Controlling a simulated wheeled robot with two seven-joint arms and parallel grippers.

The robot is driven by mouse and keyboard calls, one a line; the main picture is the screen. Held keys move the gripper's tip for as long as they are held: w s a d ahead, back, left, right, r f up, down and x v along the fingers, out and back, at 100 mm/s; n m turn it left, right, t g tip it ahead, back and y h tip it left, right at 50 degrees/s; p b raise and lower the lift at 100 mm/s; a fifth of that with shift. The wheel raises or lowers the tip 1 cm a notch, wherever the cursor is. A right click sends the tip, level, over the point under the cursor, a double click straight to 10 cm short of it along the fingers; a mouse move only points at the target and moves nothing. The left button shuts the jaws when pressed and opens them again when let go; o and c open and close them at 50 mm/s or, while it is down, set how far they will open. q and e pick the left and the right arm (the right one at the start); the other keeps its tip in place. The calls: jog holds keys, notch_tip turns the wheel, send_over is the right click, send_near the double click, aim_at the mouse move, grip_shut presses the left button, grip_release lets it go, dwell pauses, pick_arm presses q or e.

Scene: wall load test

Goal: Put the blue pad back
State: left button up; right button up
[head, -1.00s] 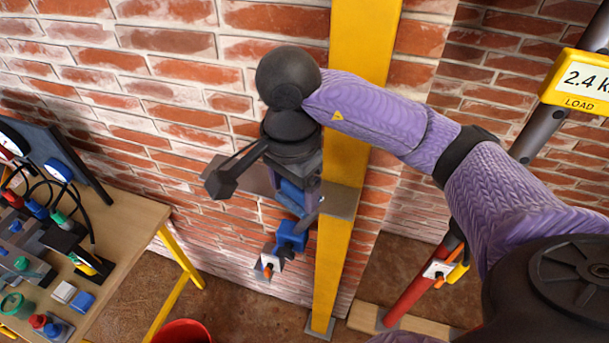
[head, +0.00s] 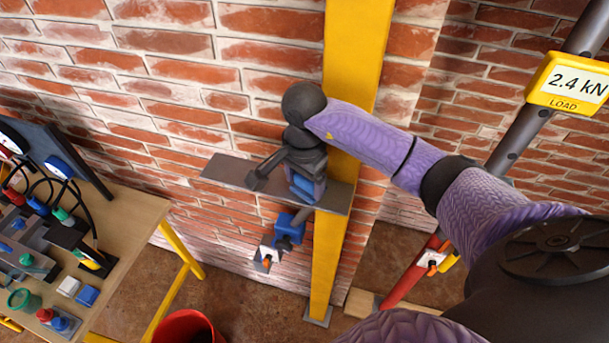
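My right gripper (head: 303,193) reaches in from the right and points down at a grey plate (head: 232,172) on the yellow post. Blue surfaces (head: 304,186) show at its fingers, over the plate. I cannot tell whether they are a held pad or part of the gripper, and its fingertips are not clear. A small blue block (head: 87,296) lies on the table next to a white block (head: 69,286); either blue item could be the pad. My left gripper is not in view.
A blue body (head: 289,226) and a grey box with an orange knob (head: 265,257) sit below the plate. The yellow post (head: 333,250) stands against the brick wall. The wooden table (head: 130,228) holds several devices. A red bucket (head: 184,328) and a "2.4 kN" display (head: 569,82) also show.

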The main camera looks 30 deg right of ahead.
aim_at(304, 179)
jog(key=shift+o, duration=0.9)
jog(key=shift+r, duration=0.1)
jog(key=shift+r, duration=0.4)
notch_tip(304, 179, up, 6)
jog(key=shift+f+b, duration=0.15)
jog(key=shift+b, duration=0.65)
notch_tip(304, 179, up, 5)
jog(key=shift+r+p, duration=0.2)
jog(key=shift+p, duration=0.25)
